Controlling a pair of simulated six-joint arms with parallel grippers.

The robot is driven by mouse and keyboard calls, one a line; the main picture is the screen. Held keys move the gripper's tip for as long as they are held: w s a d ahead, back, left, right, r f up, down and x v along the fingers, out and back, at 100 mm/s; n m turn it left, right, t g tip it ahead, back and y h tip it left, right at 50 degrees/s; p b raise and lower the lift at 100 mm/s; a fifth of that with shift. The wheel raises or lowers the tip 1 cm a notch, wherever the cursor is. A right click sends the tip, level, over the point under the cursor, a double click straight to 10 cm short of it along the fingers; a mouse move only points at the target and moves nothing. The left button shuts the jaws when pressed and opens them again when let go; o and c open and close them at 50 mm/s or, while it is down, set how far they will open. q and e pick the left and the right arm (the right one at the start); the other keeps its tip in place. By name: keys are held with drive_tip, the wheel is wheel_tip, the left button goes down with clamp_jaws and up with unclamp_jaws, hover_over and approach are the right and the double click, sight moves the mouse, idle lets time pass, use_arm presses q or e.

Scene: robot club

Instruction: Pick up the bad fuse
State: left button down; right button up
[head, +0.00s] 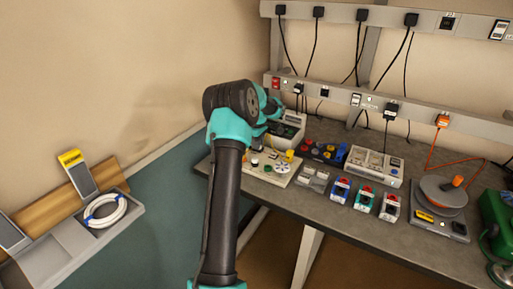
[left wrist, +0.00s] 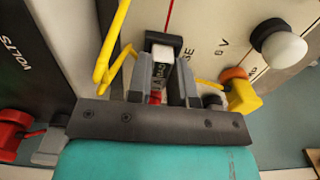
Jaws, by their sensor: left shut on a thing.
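A small fuse-like piece (left wrist: 161,58) with a white body, dark top and some red low down stands between my left gripper's fingers in the left wrist view. Dark lettering shows on its white face, too small to read surely. My left gripper (left wrist: 160,94) is shut on it, one grey finger on each side. The piece is over or in the cream circuit board (left wrist: 228,62); its lower end is hidden, so I cannot tell if it is seated. In the head view the board (head: 280,179) lies at the bench's left end, with my left arm partly covering it. My right gripper is not in view.
A yellow wire (left wrist: 115,38) runs close beside the left finger. A white knob (left wrist: 284,47) and a yellow connector (left wrist: 242,97) stand to the right. A meter (head: 291,119) sits behind the board. Coloured modules (head: 340,188) line the bench front.

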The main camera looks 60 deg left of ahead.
use_arm(q)
drive_tip(key=shift+r, duration=0.15)
drive_tip(key=shift+r, duration=1.45)
drive_tip(key=shift+s+d+r, duration=0.1)
drive_tip(key=shift+d+r, duration=0.1)
drive_tip(key=s+d, duration=0.2)
drive_tip(key=d, duration=0.2)
drive_tip(key=s+d+r, duration=0.1)
drive_tip(key=s+d, duration=0.2)
drive_tip(key=d, duration=0.1)
drive_tip(key=s+d, duration=0.3)
drive_tip(key=d, duration=0.2)
drive_tip(key=shift+s+d+r, duration=0.1)
drive_tip(key=shift+s+r, duration=0.05)
drive_tip(key=shift+r, duration=0.05)
drive_tip(key=shift+d, duration=0.1)
